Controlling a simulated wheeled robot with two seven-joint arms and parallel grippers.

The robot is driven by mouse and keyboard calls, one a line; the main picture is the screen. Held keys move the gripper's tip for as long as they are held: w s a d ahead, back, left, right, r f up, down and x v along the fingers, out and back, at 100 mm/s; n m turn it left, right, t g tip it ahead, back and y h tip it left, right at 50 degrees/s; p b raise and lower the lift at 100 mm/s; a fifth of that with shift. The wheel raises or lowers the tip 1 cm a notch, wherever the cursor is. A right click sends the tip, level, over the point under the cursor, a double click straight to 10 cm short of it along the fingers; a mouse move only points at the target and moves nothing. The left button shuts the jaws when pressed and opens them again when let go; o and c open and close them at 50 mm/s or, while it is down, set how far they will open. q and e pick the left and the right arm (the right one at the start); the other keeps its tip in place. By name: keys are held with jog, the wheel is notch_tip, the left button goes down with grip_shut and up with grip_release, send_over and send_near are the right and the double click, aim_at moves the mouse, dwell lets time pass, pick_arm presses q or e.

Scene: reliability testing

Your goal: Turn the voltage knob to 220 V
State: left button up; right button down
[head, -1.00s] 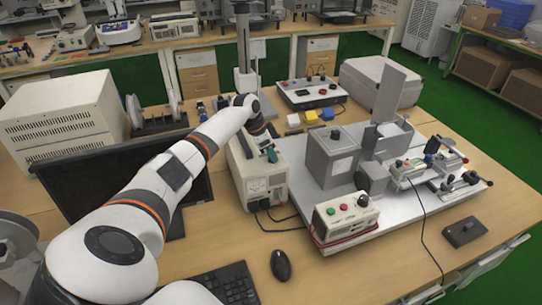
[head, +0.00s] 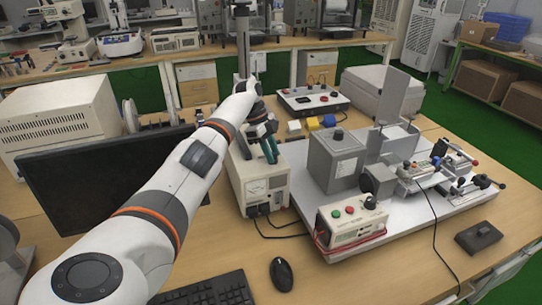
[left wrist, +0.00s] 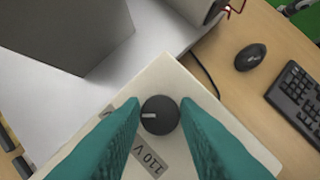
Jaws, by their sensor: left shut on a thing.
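The voltage knob (left wrist: 160,115) is black and round, with a white pointer line towards the left of the left wrist view. A "110 V" label (left wrist: 150,160) lies below the knob in that view. A second label (left wrist: 127,110) is partly hidden by a finger, and I cannot read it. My left gripper (head: 270,158) points down at the box top, its teal fingers shut on the knob. In the head view the gripper and arm hide the knob. My right gripper is in neither view.
A grey block (head: 336,158) stands on a white base plate (head: 300,190) right of the box. A small box with red and green buttons (head: 351,222) is at the front. A monitor (head: 95,190) stands left. A mouse (head: 281,273) and keyboard (head: 210,292) lie in front.

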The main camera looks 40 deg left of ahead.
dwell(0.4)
pick_arm(q)
jog(key=o, duration=1)
jog(key=shift+c, duration=0.2)
jog(key=p+v, duration=0.3)
jog(key=v, duration=0.9)
jog(key=shift+d, duration=0.1)
